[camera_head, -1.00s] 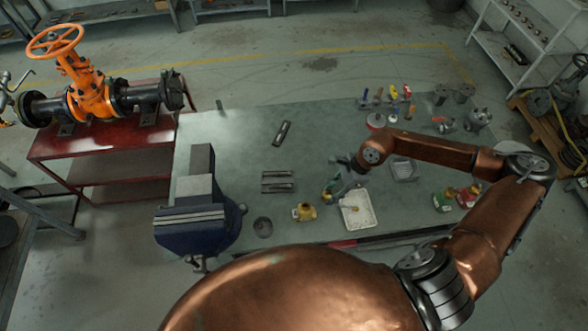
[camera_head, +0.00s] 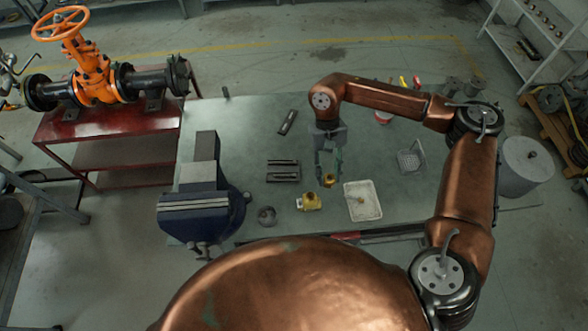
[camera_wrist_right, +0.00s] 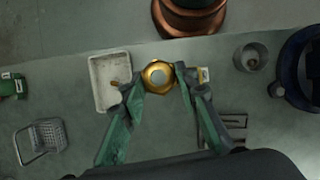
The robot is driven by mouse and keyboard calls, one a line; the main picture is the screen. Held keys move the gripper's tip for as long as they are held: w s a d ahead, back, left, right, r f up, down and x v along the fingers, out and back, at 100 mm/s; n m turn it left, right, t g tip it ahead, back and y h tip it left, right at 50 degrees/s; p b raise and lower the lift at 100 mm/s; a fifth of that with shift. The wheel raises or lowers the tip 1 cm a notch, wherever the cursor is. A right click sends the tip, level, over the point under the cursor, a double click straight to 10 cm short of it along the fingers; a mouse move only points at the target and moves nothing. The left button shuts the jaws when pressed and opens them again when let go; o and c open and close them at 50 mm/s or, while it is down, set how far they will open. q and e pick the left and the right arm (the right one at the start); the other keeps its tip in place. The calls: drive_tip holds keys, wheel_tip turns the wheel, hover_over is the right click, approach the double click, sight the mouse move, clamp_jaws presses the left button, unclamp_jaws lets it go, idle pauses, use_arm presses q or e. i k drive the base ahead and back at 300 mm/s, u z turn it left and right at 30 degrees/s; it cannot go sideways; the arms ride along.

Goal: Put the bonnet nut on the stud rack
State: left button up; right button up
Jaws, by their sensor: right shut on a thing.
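The bonnet nut, a brass-yellow hexagonal ring (camera_head: 328,181), is between the fingertips of my right gripper (camera_head: 328,174). In the right wrist view the nut (camera_wrist_right: 158,75) sits between the two green-grey fingers (camera_wrist_right: 156,80), with its round opening facing the camera. The right gripper is shut on it and points down, apparently just above the table; the exact gap cannot be told. A grey wire-like rack (camera_head: 411,158) stands on the table to the right; it also shows in the right wrist view (camera_wrist_right: 40,140). I cannot tell whether it is the stud rack. My left gripper is out of view.
A white tray (camera_head: 348,213) with a small brownish piece is right of the nut. A yellow part (camera_head: 310,202) lies close to its left. Dark slotted bars (camera_head: 283,171), a grey cup (camera_head: 266,215) and a blue vise (camera_head: 203,215) are farther left.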

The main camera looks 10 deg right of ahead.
sight(283, 170)
drive_tip(key=z, duration=2.15)
drive_tip(key=k, duration=1.1)
drive_tip(key=u, duration=2.15)
drive_tip(key=i, duration=1)
drive_tip(key=z, duration=0.05)
